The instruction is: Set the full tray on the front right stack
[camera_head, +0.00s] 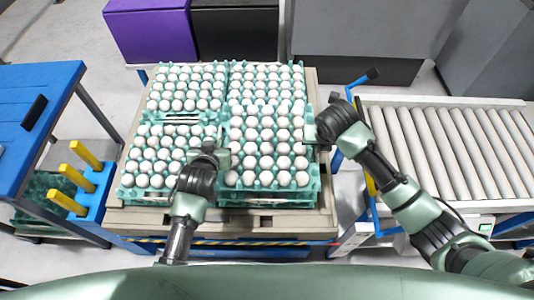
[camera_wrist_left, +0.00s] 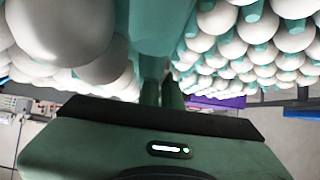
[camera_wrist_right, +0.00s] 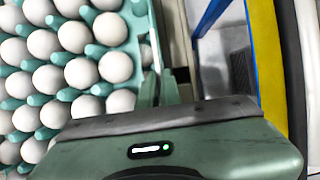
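The full tray (camera_head: 243,188), teal and filled with white eggs, is at the front right stack (camera_head: 265,203) on the pallet. It looks level; I cannot tell whether it rests on the stack or is slightly above it. My left gripper (camera_head: 223,157) is at its left side, with narrow fingers (camera_wrist_left: 162,93) close together at a teal wall. My right gripper (camera_head: 315,134) is at its right side; the right wrist view shows its fingers (camera_wrist_right: 160,92) at the tray's edge (camera_wrist_right: 139,35). Both look shut on the tray, though their tips are partly hidden.
Neighbouring egg stacks stand close at the front left (camera_head: 128,193) and back right (camera_head: 298,72); another is at back left. A roller conveyor (camera_head: 450,150) lies right, a blue table (camera_head: 35,90) left. A blue handle (camera_head: 362,78) rises near my right arm.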

